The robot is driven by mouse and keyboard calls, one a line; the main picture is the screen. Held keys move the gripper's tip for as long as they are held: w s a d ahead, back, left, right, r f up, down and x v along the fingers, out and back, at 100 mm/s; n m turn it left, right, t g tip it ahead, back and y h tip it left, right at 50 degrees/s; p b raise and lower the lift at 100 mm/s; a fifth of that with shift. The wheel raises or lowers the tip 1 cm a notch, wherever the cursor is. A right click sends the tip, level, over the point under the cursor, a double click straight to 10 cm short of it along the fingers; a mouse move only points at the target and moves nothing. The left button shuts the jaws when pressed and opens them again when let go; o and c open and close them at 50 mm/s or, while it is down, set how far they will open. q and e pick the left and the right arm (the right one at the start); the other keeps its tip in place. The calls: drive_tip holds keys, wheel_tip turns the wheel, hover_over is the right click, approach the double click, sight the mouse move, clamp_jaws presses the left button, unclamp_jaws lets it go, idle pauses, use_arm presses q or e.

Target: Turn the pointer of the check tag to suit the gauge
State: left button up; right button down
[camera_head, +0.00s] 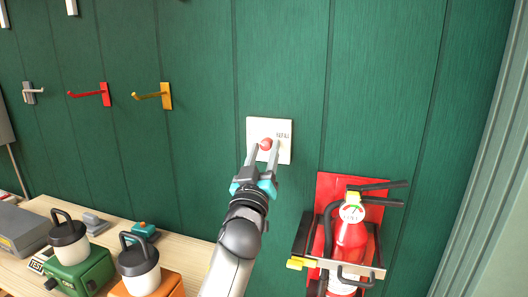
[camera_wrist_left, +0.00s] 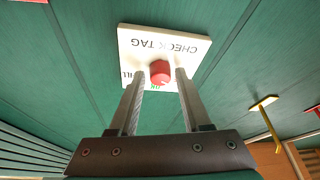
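The check tag is a white square plate (camera_head: 285,152) on the green wall; it also shows inverted in the wrist view (camera_wrist_left: 190,48). Its pointer is a red round knob (camera_head: 266,143), seen in the wrist view (camera_wrist_left: 160,72) between the fingers. Part of a "FILL" word and a green mark show beside it. The pointer's direction is unclear. My left gripper (camera_head: 262,153) is open, its fingers on either side of the knob with small gaps. The gauge (camera_head: 352,212) is a white dial with red and green on the fire extinguisher (camera_head: 348,240); its needle is too small to read.
The extinguisher's red backboard and bracket (camera_head: 299,263) stand out to the right of my arm. A wooden bench (camera_head: 185,248) at lower left holds lidded canisters (camera_head: 68,236) and small boxes. Red (camera_head: 104,94) and yellow (camera_head: 166,95) hooks stick out of the wall.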

use_arm(q)
clamp_jaws()
drive_tip(key=shift+m, duration=0.3)
drive_tip(key=m+h+p, duration=0.1)
drive_tip(key=m, duration=0.1)
drive_tip(key=m+h+p, duration=0.1)
drive_tip(key=m, duration=0.1)
drive_tip(key=shift+a+r+g+p, duration=0.1)
drive_tip(key=shift+a+g+p, duration=0.1)
drive_tip(key=shift+g+p, duration=0.15)
drive_tip(key=m+h+p, duration=0.1)
drive_tip(key=m, duration=0.1)
drive_tip(key=m+g+h+p, duration=0.1)
drive_tip(key=m+p, duration=0.1)
drive_tip(key=m, duration=0.1)
drive_tip(key=shift+w+a+r+h, duration=0.1)
drive_tip(key=shift+h, duration=0.3)
drive_tip(key=shift+a+m+g+h+p, duration=0.1)
drive_tip(key=shift+m+g+h+p, duration=0.5)
drive_tip(key=shift+m, duration=0.6)
drive_tip(key=shift+m+g+h+p, duration=0.25)
drive_tip(key=shift+m+p, duration=0.5)
drive_tip(key=shift+m, duration=0.45)
drive_tip(key=shift+a+m+g+h+p, duration=0.1)
drive_tip(key=shift+m+g+h+p, duration=0.4)
drive_tip(key=shift+m, duration=0.7)
